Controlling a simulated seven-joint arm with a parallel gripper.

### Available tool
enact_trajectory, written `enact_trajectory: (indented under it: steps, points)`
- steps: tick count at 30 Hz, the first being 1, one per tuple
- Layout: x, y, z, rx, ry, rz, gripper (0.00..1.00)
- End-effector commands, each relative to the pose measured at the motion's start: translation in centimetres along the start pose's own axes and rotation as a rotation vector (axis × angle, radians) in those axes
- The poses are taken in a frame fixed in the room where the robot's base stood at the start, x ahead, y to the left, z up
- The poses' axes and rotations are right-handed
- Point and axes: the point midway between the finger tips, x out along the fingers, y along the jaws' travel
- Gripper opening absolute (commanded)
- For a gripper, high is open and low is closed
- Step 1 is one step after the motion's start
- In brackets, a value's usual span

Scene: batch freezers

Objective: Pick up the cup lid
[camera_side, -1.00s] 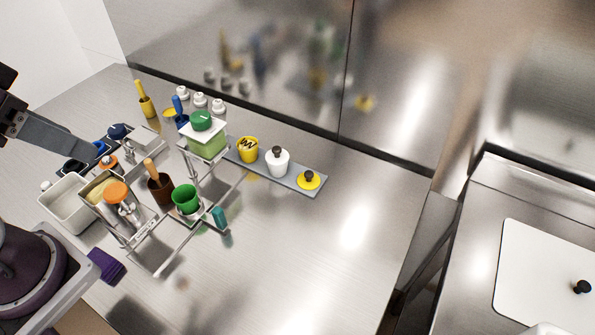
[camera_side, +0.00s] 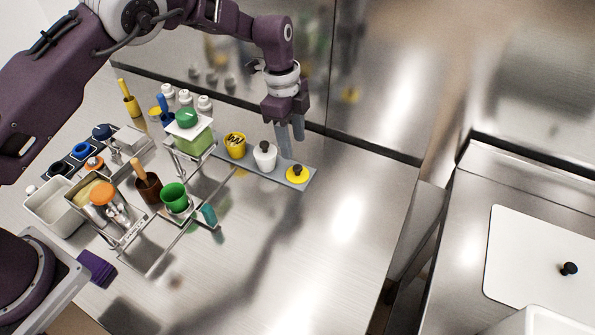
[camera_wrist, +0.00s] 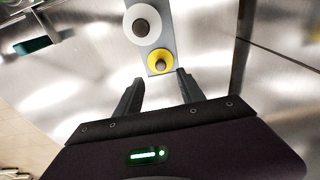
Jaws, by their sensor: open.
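A yellow cup lid with a dark knob (camera_side: 297,174) lies flat at the right end of a grey tray (camera_side: 311,180). It also shows in the wrist view (camera_wrist: 160,61), just beyond the fingertips. A white cup with a white lid and dark knob (camera_side: 265,157) stands beside it on the tray. A yellow cup (camera_side: 235,146) with dark contents stands at the tray's left. My gripper (camera_side: 291,150) points down, above and behind the yellow lid, with its fingers apart and empty. In the wrist view my gripper (camera_wrist: 160,80) has nothing between its fingers.
A wire rack (camera_side: 160,262) with a green cup (camera_side: 174,196) and a brown cup (camera_side: 147,187) stands left of the tray. A green-lidded container (camera_side: 190,135) is close to the tray's left end. The steel wall is just behind. The counter in front and right is clear.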

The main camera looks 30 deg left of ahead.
Motion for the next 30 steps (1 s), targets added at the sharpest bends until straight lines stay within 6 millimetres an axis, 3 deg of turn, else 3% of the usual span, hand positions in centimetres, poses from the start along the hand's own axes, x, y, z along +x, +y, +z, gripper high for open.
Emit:
enact_trajectory:
  steps: [12, 20, 27, 30]
  points:
    - [6.8, -0.1, -0.1, 0.014, -0.004, 0.005, 0.46]
    - [7.5, -0.2, -0.1, 0.013, -0.002, 0.002, 0.46]
    - [7.4, -0.2, -0.1, 0.012, -0.002, 0.003, 0.03]
    - [7.4, -0.2, -0.1, 0.012, -0.002, 0.003, 0.0]
